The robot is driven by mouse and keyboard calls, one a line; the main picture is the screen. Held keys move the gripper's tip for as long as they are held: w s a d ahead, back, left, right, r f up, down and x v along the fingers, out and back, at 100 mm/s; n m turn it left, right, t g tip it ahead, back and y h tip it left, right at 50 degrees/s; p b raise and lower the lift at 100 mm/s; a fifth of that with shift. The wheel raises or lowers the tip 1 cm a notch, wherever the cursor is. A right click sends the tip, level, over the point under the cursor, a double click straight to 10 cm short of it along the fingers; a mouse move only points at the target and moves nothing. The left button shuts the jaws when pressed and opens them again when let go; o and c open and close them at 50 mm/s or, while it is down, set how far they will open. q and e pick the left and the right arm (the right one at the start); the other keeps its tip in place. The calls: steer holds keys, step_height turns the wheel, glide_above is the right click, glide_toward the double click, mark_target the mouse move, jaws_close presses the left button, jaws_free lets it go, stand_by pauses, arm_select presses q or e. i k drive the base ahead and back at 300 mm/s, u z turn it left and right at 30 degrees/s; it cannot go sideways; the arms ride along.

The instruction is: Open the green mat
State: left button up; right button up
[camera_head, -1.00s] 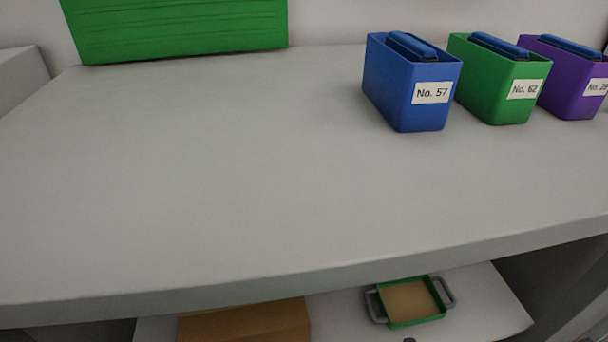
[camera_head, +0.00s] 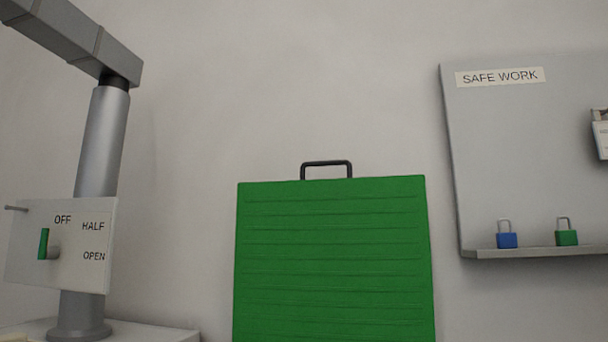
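The green mat (camera_head: 334,262) stands upright as a flat panel against the wall in the middle of the head view. Its face has several horizontal grooves. A dark handle (camera_head: 327,164) rises from its top edge. The lower edge of the mat is cut off by the bottom of the view. Neither of my grippers is in view.
At the left, a grey post (camera_head: 101,145) bears a plate (camera_head: 84,268) marked OFF, HALF and OPEN with a green lever (camera_head: 43,244). At the right, a SAFE WORK board (camera_head: 520,170) has a blue padlock (camera_head: 507,236) and a green padlock (camera_head: 566,233) on its ledge.

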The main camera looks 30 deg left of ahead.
mark_target(348, 260)
steer(key=u, duration=1.65)
steer(key=k, duration=1.2)
steer(key=z, duration=0.65)
steer(key=i, duration=0.9)
